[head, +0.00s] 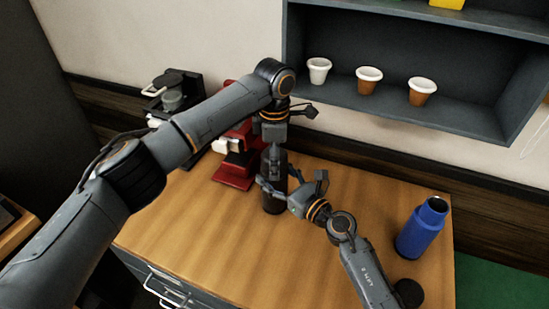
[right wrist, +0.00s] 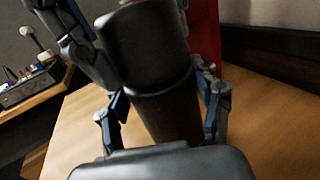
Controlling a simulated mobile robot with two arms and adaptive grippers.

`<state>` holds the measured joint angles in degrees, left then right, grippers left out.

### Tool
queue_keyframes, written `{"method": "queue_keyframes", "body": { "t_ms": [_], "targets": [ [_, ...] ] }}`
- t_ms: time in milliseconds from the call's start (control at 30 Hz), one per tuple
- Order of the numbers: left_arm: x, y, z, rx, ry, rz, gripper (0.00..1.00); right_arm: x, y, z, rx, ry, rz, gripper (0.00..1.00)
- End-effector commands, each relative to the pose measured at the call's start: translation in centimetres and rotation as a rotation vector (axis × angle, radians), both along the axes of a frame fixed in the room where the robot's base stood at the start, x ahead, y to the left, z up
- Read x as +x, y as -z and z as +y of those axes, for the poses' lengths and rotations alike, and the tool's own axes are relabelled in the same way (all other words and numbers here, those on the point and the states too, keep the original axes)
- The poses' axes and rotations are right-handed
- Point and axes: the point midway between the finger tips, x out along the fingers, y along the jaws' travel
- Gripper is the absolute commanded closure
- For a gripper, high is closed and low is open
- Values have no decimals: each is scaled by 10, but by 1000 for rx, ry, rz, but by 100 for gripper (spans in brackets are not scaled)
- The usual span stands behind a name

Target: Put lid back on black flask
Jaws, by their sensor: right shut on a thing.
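The black flask (head: 273,196) stands on the wooden table in front of the red machine. My right gripper (head: 287,190) is shut on its body from the right. In the right wrist view the flask's dark brown body (right wrist: 165,118) is between the right fingers. A wider black cylindrical part (right wrist: 145,45) sits above it; I cannot tell whether this is the lid or the flask's upper part. My left gripper (head: 273,145) is right above the flask, pointing down. Its fingers partly hide the flask's top, and whether they grip anything is unclear.
A red machine (head: 232,168) stands close behind and left of the flask. A blue flask (head: 422,230) with an open top stands at the table's right. Another black device (head: 172,95) is at the back left. A wall shelf (head: 400,115) holds cups. The front table area is clear.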

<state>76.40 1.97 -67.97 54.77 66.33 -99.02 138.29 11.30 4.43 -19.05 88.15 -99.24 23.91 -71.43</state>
Motion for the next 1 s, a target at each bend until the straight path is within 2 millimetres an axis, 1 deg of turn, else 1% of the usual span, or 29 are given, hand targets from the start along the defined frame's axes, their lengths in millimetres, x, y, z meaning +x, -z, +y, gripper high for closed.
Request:
{"method": "queue_keyframes", "body": {
  "t_ms": [33,100,167,200,267,367,467,1000],
  "targets": [
    [0,0,0,0,0,0,44,0,0,0,0,0,0,100],
    [0,0,0,0,0,0,58,0,0,0,0,0,0,100],
    [0,0,0,0,0,0,70,0,0,0,0,0,0,100],
    [0,0,0,0,0,0,73,0,0,0,0,0,0,100],
    [0,0,0,0,9,0,73,0,0,0,0,0,0,100],
    [0,0,-1,-1,82,0,73,0,0,0,0,0,0,100],
    [0,1,-1,-2,246,1,73,0,0,0,1,-1,-1,100],
    [0,1,-1,-3,1391,-3,73,0,0,0,1,-1,-1,100]
  ]
}}
